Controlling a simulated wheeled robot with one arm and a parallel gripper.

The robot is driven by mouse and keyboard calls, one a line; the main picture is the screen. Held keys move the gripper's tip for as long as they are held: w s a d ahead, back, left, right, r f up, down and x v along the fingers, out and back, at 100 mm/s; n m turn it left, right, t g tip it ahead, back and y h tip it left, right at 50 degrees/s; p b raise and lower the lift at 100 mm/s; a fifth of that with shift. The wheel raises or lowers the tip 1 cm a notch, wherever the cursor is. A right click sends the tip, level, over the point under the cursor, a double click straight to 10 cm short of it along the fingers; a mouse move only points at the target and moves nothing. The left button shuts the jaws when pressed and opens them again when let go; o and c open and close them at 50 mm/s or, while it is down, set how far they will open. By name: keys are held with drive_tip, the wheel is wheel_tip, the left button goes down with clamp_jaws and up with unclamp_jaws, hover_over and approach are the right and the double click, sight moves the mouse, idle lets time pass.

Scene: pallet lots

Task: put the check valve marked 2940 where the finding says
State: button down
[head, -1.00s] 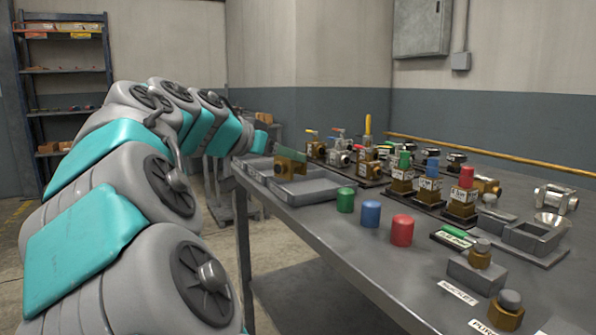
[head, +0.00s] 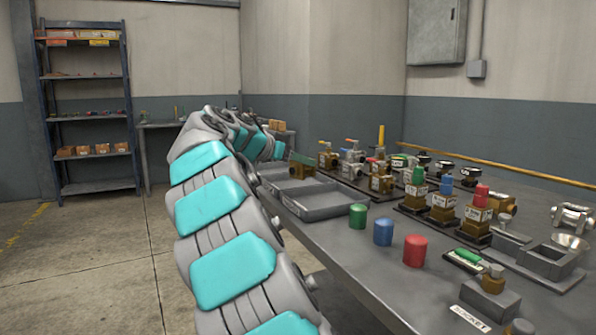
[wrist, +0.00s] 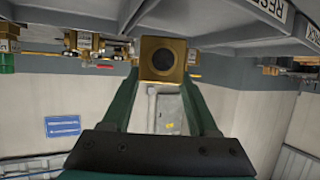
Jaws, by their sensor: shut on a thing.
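My gripper (head: 298,160) has green fingers and is shut on a brass valve (head: 301,170). It holds the valve over the grey trays at the far left part of the bench. In the wrist view the brass valve (wrist: 163,60) shows a square face with a dark round bore between the fingertips (wrist: 163,75). No number can be read on it, so I cannot tell whether it is the one marked 2940. The grey tray with dividers (head: 325,213) lies below and in front of the gripper. No readable finding shows.
Green (head: 358,216), blue (head: 383,231) and red (head: 415,250) cylinders stand along the bench's near edge. Several valves stand on dark plates behind them. A block by a SOCKET label (head: 468,318) is at the front. A shelf rack (head: 88,108) stands at the back left.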

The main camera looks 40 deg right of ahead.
sight(291, 170)
drive_tip(key=shift+w+d, duration=0.25)
drive_tip(key=shift+w, duration=0.15)
drive_tip(key=shift+f, duration=1.8)
drive_tip(key=shift+c, duration=0.8)
unclamp_jaws()
drive_tip(key=shift+f, duration=0.1)
drive_tip(key=shift+a, duration=0.1)
drive_tip(key=b+v, duration=0.1)
drive_tip(key=v, duration=1.1)
drive_tip(key=shift+s, duration=0.1)
